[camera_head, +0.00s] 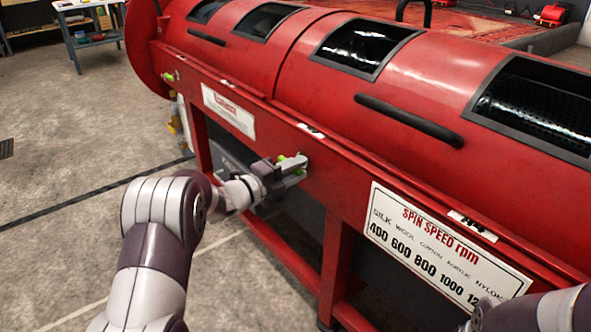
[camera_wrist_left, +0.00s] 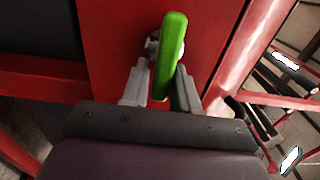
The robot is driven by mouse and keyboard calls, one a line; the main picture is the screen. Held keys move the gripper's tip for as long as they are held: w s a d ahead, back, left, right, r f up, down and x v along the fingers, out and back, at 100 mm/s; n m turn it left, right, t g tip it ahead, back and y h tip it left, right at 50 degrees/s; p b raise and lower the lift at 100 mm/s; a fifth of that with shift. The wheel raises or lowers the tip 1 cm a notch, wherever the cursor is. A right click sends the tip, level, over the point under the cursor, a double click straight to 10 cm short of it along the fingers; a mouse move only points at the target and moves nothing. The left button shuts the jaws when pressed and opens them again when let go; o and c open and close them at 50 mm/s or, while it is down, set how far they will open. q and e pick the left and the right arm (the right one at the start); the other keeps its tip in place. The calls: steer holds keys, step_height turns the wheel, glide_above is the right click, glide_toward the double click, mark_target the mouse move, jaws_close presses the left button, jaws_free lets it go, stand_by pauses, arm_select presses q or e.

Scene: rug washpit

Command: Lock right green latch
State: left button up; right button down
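The right green latch (camera_wrist_left: 170,55) is a green handle on the red front frame of the washing machine. In the left wrist view it stands nearly upright, leaning slightly right at the top. My left gripper (camera_head: 289,167) reaches it from the left. Its two grey fingers (camera_wrist_left: 160,85) lie close on both sides of the handle and appear shut on it. In the head view the fingers hide most of the latch; small green parts show. My right arm shows at the lower right; its gripper is out of view.
The red drum machine (camera_head: 300,60) with dark windows and black handles fills the right. Another green latch (camera_head: 169,77) is farther left on the frame. A spin speed sign (camera_head: 440,245) is right of my left gripper.

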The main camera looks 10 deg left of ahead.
arm_select(q)
steer(key=shift+o, duration=0.7)
steer(key=shift+s+a, duration=0.1)
steer(key=p+v, duration=0.4)
steer(key=v, duration=0.8)
steer(key=shift+s+a+p, duration=0.2)
steer(key=shift+p, duration=0.1)
